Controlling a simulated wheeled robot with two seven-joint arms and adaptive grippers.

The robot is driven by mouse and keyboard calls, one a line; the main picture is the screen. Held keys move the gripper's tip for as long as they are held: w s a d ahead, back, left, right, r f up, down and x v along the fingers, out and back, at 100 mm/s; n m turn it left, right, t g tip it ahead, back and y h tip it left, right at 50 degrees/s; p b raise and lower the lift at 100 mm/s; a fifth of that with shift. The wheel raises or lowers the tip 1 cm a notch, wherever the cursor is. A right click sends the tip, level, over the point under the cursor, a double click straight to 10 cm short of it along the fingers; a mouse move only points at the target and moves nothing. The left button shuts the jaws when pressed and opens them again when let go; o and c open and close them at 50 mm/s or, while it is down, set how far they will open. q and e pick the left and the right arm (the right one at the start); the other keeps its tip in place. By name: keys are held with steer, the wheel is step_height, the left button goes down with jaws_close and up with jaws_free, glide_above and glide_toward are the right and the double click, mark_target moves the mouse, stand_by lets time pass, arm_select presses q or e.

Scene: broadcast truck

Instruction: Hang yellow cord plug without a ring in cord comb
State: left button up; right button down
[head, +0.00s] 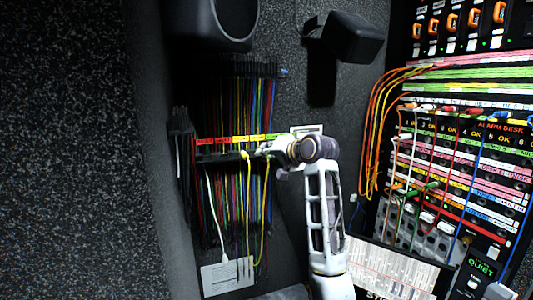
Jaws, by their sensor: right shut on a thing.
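The cord comb (225,155) is a dark horizontal bar on the back wall under a strip of coloured labels, with many thin cords hanging around it. My right gripper (267,150) is at the right part of the comb, shut on the plug end of a yellow cord (264,190). The plug itself is mostly hidden by the fingers, so I cannot tell whether it has a ring or touches the comb. A second yellow cord (246,195) hangs just left of the gripper, its top at the comb. My left gripper is out of view.
A white cord (213,190) hangs farther left. A pale plate (228,275) is below the cords. Another dark comb (250,68) with cords is above. A patch bay (450,150) with orange, red and yellow cords fills the right. A black speaker (350,38) juts from the wall.

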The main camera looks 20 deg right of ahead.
stand_by(0.5)
steer(key=c, duration=1.3)
jaws_free()
steer(key=shift+f, duration=0.1)
steer(key=shift+c, duration=0.2)
steer(key=o, duration=1.1)
steer(key=shift+s, duration=1.55)
steer(key=shift+s+d, duration=0.15)
steer(key=shift+s, duration=2.3)
